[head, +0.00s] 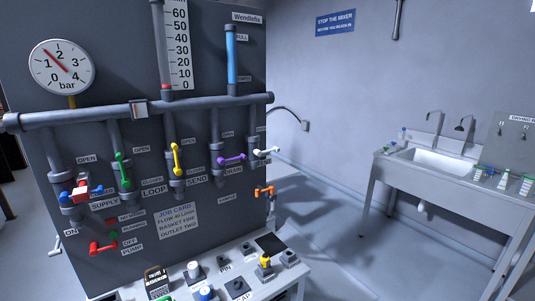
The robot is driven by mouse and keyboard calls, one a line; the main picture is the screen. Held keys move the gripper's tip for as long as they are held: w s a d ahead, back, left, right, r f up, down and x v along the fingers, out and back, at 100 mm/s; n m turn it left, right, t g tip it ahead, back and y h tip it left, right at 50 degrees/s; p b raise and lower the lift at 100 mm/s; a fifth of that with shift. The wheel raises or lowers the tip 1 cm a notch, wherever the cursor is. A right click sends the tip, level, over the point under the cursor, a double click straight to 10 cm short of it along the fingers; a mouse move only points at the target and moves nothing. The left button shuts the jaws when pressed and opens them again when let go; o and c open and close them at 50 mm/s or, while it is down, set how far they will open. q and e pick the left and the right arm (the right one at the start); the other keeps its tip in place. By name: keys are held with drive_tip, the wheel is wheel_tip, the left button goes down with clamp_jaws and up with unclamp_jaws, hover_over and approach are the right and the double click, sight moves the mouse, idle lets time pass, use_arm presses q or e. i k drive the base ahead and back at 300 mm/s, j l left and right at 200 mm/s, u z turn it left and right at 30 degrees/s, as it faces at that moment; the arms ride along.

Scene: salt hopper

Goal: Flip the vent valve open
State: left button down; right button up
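Several coloured lever valves sit on pipes on a dark grey panel in the head view. The white lever (266,152) at the panel's right edge lies near level, pointing right; the small label below it is too small to read, so I cannot confirm it is the vent valve. The purple lever (232,160) also lies near level. The yellow lever (176,159) and the green lever (122,169) stand near upright. The blue lever (69,197) lies near level with a red and white piece on it. Neither of my grippers shows.
A pressure gauge (62,67) and a horizontal pipe (85,114) are above the valves. An orange lever (264,192) and a red lever (102,248) sit lower. A bench (272,280) with small items stands in front. A sink (440,160) is at right, with open floor between.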

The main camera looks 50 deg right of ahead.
sight(259, 153)
drive_tip(key=z, duration=1.5)
